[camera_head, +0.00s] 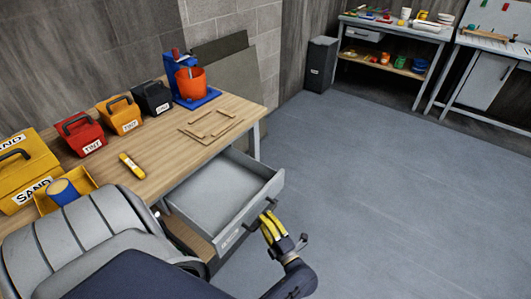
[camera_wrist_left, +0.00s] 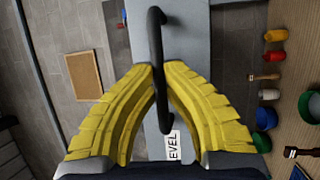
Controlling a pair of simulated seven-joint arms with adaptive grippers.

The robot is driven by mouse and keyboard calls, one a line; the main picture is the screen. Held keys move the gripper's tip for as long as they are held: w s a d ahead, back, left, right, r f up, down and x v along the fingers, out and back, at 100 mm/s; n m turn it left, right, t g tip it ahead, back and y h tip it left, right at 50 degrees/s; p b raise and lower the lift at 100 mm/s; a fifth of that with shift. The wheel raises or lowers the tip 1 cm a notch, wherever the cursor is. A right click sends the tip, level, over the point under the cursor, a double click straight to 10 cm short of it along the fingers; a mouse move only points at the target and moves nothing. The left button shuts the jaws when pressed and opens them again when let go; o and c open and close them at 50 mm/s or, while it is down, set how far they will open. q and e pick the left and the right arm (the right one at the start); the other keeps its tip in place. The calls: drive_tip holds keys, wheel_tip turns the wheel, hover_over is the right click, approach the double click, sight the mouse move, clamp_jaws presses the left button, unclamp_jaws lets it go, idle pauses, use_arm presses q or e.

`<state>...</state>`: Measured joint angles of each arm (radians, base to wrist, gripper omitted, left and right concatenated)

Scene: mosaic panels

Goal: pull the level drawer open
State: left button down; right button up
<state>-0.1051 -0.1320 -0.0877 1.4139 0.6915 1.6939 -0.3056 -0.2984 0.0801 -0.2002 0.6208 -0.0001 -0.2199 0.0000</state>
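The level drawer (camera_head: 212,195) is pulled out from under the wooden workbench (camera_head: 160,150), and its grey inside looks empty. Its front carries a white label, partly hidden in the left wrist view, where "EVEL" (camera_wrist_left: 173,147) can be read. A black bar handle (camera_wrist_left: 157,30) is on the drawer front. My left gripper (camera_head: 266,222) is at this handle; in the left wrist view its yellow ribbed fingers (camera_wrist_left: 158,75) are closed in on both sides of the bar, with no clear gap. My right gripper is not in view.
On the workbench are tint boxes (camera_head: 80,132), a yellow sand box (camera_head: 25,170), an orange bucket (camera_head: 190,81), a yellow tool (camera_head: 131,165) and a thin wooden frame (camera_head: 210,127). A dark bin (camera_head: 320,64) and shelved bench (camera_head: 385,60) stand behind. The grey floor (camera_head: 400,190) is clear.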

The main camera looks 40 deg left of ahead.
use_arm(q)
drive_tip(key=shift+w+r, duration=0.15)
drive_tip(key=shift+w, duration=0.05)
